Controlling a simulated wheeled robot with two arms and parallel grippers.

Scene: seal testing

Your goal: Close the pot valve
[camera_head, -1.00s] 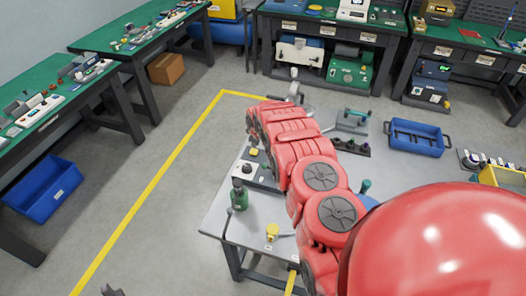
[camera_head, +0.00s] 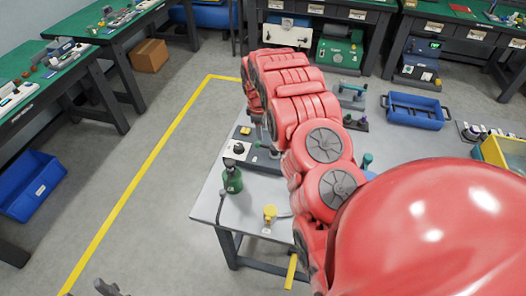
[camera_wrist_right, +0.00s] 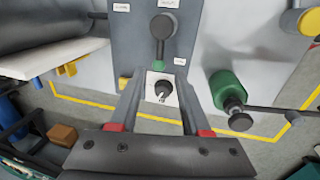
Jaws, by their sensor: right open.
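A dark device with a black knob on a white plate (camera_head: 239,148) sits at the left of the grey table. In the right wrist view the black knob (camera_wrist_right: 162,89) on its white plate lies between the fingers of my right gripper (camera_wrist_right: 160,80). The gripper is open and empty. I cannot tell its height above the knob. A round dark knob on a stem (camera_wrist_right: 163,28) is on the same device, beyond the fingertips. Which part is the pot valve is unclear. In the head view my red right arm hides most of the right gripper. A dark tip at the lower left (camera_head: 108,288) may be my left gripper.
A yellow part (camera_head: 270,213) is near the table's front edge. A blue tray (camera_head: 414,110) lies at the back right. Bare tabletop (camera_head: 210,200) shows at the front left.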

